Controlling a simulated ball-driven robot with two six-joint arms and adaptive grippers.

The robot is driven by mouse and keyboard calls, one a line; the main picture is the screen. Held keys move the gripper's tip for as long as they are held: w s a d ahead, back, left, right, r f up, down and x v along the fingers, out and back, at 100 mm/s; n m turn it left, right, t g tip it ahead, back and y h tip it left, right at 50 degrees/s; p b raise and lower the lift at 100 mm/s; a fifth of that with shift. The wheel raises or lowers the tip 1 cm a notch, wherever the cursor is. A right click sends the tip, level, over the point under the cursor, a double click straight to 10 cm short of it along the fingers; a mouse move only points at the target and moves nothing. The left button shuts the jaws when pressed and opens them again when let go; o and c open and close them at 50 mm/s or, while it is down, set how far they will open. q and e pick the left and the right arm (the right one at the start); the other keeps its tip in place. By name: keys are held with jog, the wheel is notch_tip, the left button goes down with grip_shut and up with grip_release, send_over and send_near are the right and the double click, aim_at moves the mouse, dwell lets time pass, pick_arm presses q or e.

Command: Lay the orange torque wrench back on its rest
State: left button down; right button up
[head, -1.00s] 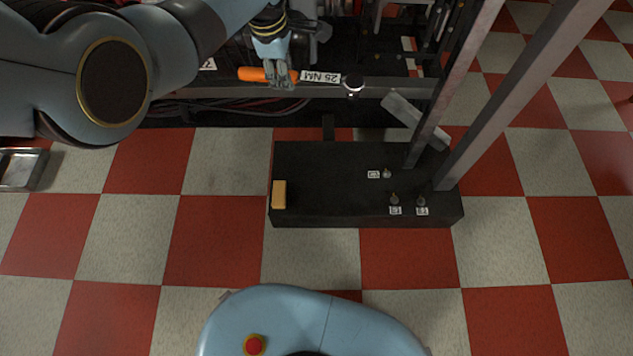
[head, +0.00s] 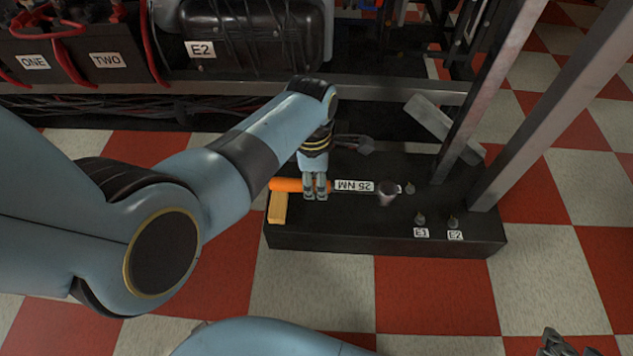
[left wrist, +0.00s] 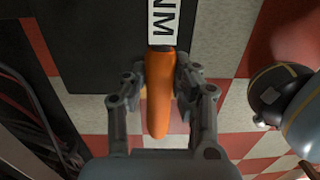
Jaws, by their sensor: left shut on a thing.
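The torque wrench has an orange handle (head: 287,185), a shaft labelled 25 NM (head: 355,186) and a round dark head (head: 387,197). My left gripper (head: 316,192) is shut on the handle near the shaft. In the left wrist view the handle (left wrist: 159,95) lies between the two fingers. The wrench lies across the view over a black platform (head: 370,237). Its handle end overlaps a yellow block (head: 278,208) on the platform's left end; I cannot tell whether they touch. My right gripper (head: 562,345) shows partly at the bottom right edge; its jaw state is unclear.
Small posts labelled E1 (head: 420,220) and E2 (head: 454,223) stand on the platform, with another post (head: 409,189) near the wrench head. Slanted metal beams (head: 520,110) rise at the right. A rack with batteries (head: 107,60) and cables runs behind. Checkered floor lies in front.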

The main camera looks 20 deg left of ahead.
jog(key=shift+r, duration=0.2)
pick_arm(q)
notch_tip(320, 180, down, 4)
jog(key=b, duration=0.2)
jog(key=shift+f+b, duration=0.15)
jog(key=shift+b, duration=0.15)
jog(key=shift+f+b, duration=0.35)
jog(key=shift+f, duration=0.35)
pick_arm(e)
jog(key=f+t, duration=0.1)
jog(key=s+f+t, duration=0.1)
jog(key=f+t, duration=0.1)
jog(key=t, duration=0.1)
jog(key=shift+s+a+f, duration=0.15)
jog(key=shift+s+a, duration=0.1)
jog(key=shift+a, duration=0.05)
